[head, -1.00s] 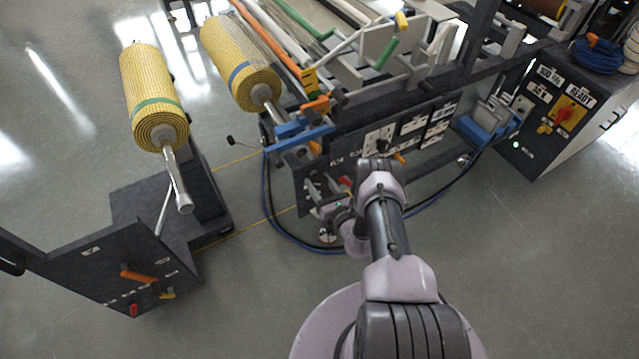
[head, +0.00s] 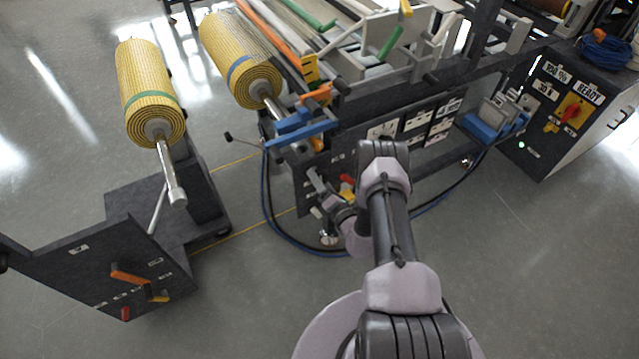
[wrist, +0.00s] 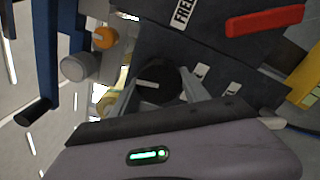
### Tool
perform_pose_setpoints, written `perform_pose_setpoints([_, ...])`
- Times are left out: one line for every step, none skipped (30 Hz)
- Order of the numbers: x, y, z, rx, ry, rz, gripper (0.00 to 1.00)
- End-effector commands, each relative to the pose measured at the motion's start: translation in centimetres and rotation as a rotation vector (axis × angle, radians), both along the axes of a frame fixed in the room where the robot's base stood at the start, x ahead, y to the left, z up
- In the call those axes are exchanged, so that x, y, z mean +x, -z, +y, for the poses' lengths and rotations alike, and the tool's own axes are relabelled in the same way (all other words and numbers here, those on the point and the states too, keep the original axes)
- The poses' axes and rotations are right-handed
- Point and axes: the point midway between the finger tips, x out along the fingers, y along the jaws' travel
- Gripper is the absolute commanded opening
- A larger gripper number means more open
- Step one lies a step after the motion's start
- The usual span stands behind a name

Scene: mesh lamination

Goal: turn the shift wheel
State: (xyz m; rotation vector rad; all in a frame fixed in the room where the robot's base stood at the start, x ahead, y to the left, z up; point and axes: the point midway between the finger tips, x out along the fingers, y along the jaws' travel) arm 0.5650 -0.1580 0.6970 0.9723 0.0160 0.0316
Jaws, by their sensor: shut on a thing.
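In the wrist view, a round black knob (wrist: 160,84) with a pale mark on its face sits on the dark panel; it looks like the shift wheel. My gripper (wrist: 158,90) is shut on it, with one grey finger on each side. In the head view, my gripper (head: 322,192) is at the lower left of the machine's front panel (head: 400,150). The wheel cannot be made out there, being small and partly behind my wrist.
In the wrist view, a red handle (wrist: 265,20) and a white label (wrist: 184,13) are on the panel near the wheel. A blue bar (wrist: 45,50) stands at the left. In the head view, a roll stand (head: 105,260) is at the left, with open floor between.

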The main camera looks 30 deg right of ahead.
Motion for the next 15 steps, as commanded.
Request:
perform_pose_setpoints([-0.03, 0.3, 0.08, 0.041, -0.001, 0.003, 0.13])
perform_pose_setpoints([-0.04, 0.29, 0.09, 0.069, -0.001, 0.004, 0.13])
perform_pose_setpoints([-0.04, 0.28, 0.1, 0.105, -0.001, 0.006, 0.13])
perform_pose_setpoints([-0.05, 0.25, 0.1, 0.131, -0.001, 0.006, 0.13])
perform_pose_setpoints([-0.05, 0.22, 0.11, 0.157, -0.001, 0.007, 0.13])
perform_pose_setpoints([-0.04, 0.17, 0.11, 0.19, -0.001, 0.008, 0.13])
perform_pose_setpoints([-0.03, 0.15, 0.11, 0.214, -0.001, 0.009, 0.13])
perform_pose_setpoints([-0.03, 0.14, 0.12, 0.239, -0.001, 0.01, 0.13])
perform_pose_setpoints([-0.04, 0.13, 0.13, 0.269, -0.001, 0.011, 0.13])
perform_pose_setpoints([-0.05, 0.12, 0.14, 0.291, -0.001, 0.012, 0.13])
perform_pose_setpoints([-0.06, 0.1, 0.15, 0.311, -0.001, 0.013, 0.13])
perform_pose_setpoints([-0.07, 0.08, 0.15, 0.337, -0.001, 0.014, 0.13])
perform_pose_setpoints([-0.07, 0.06, 0.15, 0.356, -0.001, 0.015, 0.13])
perform_pose_setpoints([-0.06, 0.03, 0.15, 0.373, -0.001, 0.015, 0.13])
perform_pose_setpoints([-0.05, 0.0, 0.16, 0.395, -0.001, 0.015, 0.13])
